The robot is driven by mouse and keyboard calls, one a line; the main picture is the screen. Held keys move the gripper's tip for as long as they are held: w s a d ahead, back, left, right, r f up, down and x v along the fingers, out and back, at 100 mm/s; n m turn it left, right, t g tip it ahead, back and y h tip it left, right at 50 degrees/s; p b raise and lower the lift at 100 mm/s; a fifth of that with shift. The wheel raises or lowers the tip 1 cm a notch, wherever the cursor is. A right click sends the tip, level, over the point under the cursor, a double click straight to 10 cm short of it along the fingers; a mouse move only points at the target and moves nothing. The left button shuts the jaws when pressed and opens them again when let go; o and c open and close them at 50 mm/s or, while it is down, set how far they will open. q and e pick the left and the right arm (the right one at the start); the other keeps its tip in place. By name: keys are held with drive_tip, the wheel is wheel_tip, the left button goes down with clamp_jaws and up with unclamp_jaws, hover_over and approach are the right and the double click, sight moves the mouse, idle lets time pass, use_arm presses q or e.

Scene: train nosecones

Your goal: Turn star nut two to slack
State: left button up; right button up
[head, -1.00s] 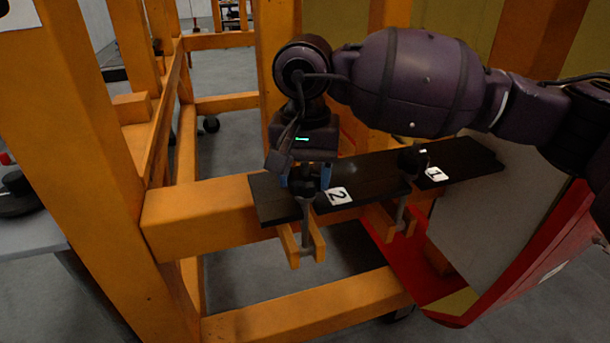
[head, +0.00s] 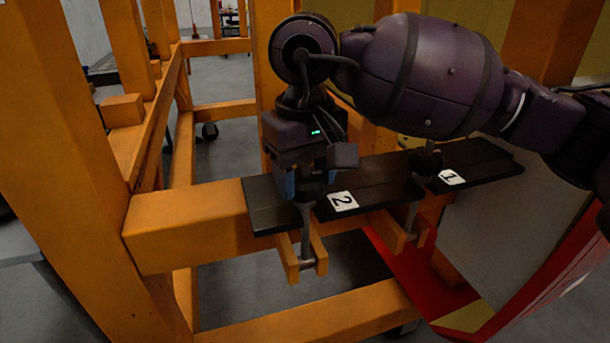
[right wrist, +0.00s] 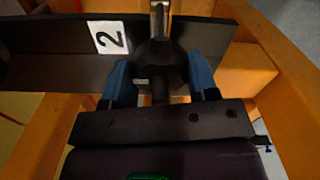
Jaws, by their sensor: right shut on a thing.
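Star nut two (head: 309,190) is a black knob on a grey threaded rod (head: 305,230), beside the white label "2" (head: 343,201) on the black plate (head: 270,208). My right gripper (head: 308,184) points down over it, with its blue fingers on either side. In the right wrist view the black nut (right wrist: 158,56) sits between the two blue fingers of my right gripper (right wrist: 161,80), which is shut on it. The gripper hides part of the nut in the head view. My left gripper is not in view.
Star nut one (head: 426,160) stands on the same plate near label "1" (head: 452,177). Orange wooden beams (head: 185,230) frame the work area. A red-edged panel (head: 545,250) stands at the right, below my right arm.

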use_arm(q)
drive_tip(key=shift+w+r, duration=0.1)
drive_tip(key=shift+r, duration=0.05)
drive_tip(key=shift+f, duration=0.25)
use_arm(e)
drive_tip(key=o, duration=0.9)
drive_tip(key=shift+o, duration=0.2)
drive_tip(key=shift+r, duration=0.6)
wheel_tip(320, 180, up, 8)
drive_tip(key=shift+r+p, duration=0.15)
drive_tip(key=shift+p, duration=0.55)
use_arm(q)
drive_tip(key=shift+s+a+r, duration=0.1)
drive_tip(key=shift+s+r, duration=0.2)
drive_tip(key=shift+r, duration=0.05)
use_arm(e)
drive_tip(key=shift+r, duration=0.7)
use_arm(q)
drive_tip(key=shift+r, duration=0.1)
use_arm(e)
drive_tip(key=shift+f, duration=0.1)
